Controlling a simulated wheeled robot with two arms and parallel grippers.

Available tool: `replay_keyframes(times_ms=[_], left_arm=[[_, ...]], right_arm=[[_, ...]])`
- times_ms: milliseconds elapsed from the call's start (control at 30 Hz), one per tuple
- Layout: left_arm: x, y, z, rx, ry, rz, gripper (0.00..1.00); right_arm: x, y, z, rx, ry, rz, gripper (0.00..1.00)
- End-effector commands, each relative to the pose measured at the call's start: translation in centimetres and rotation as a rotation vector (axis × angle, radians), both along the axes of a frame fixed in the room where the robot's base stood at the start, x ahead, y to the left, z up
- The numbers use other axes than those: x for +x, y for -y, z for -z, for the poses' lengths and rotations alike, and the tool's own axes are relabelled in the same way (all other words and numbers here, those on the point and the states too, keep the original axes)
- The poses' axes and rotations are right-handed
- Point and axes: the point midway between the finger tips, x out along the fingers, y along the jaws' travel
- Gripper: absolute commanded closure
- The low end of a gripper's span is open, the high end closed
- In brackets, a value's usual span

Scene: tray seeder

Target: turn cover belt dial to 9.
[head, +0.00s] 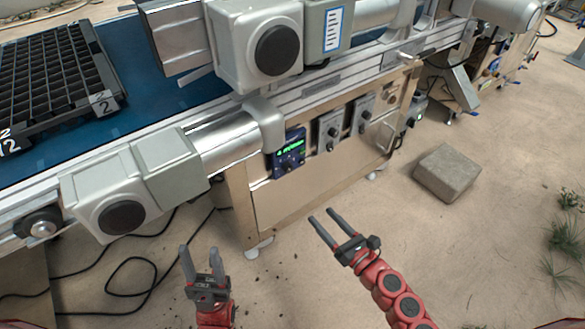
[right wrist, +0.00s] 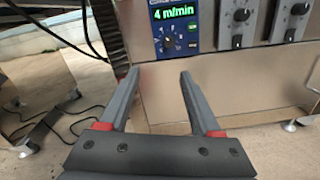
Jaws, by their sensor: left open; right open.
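A blue control box (head: 289,152) with a green display is on the front of the conveyor frame. In the right wrist view the display (right wrist: 175,13) reads 4 m/min, above a small dark dial (right wrist: 168,44) ringed by marks. Two grey boxes with dark knobs, a nearer one (head: 329,131) and a farther one (head: 363,114), are to its right. I cannot read which one is labelled cover belt. My right gripper (head: 322,216) is open and empty, below and in front of the panel, apart from it. My left gripper (head: 200,253) is open and empty, lower left.
The conveyor has a blue belt (head: 145,70) with a black seed tray (head: 62,112) on it. A grey motor housing (head: 130,190) juts out left of the blue box. A stone block (head: 447,172) lies on the floor at right. Black cables (head: 130,275) lie at lower left.

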Motion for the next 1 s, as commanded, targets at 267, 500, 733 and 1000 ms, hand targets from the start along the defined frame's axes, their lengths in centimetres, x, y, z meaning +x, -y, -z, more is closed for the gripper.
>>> replay_keyframes(times_ms=[267, 500, 733, 1000], left_arm=[[0.1, 0.0, -0.1, -0.003, -0.004, 0.000, 0.50], [0.1, 0.0, -0.2, -0.002, -0.004, 0.000, 0.50], [0.0, 0.0, 0.1, -0.002, -0.003, 0.000, 0.50], [0.0, 0.0, 0.4, 0.004, 0.001, 0.000, 0.50]], right_arm=[[2.7, -0.5, -0.2, -0.112, 0.061, 0.040, 0.35], [7.6, -3.7, -0.5, -0.108, 0.063, 0.040, 0.35], [12.0, -6.4, -0.2, -0.106, 0.058, 0.043, 0.35], [14.8, -8.3, -0.2, -0.106, 0.057, 0.042, 0.35]])
